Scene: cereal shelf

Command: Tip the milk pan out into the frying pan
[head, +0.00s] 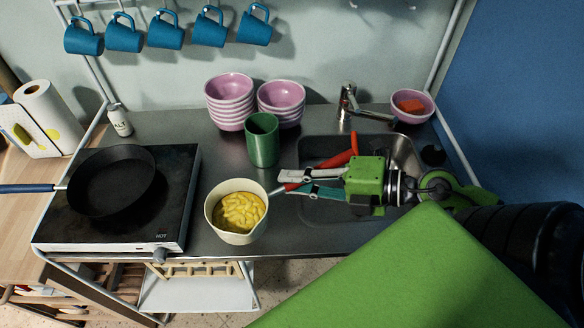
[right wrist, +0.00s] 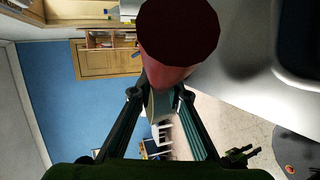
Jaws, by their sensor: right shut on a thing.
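The cream milk pan (head: 222,232) is in the head view, right of the hot plate and by the counter's front edge. It is roughly upright and holds yellow pieces (head: 240,212). Whether it touches the counter is unclear. My right gripper (head: 287,184) is shut on its red handle (head: 338,157), coming from the right. The handle also shows large and dark red in the right wrist view (right wrist: 178,30). The black frying pan (head: 112,181) sits empty on the hot plate at left, its blue handle (head: 30,188) pointing left.
The hot plate (head: 172,215) is left of the milk pan. A green cup (head: 262,140) and stacked pink bowls (head: 229,103) stand behind it. The sink (head: 405,155) and tap (head: 347,102) are at right. Blue mugs (head: 166,33) hang above. A salt shaker (head: 119,120) stands back left.

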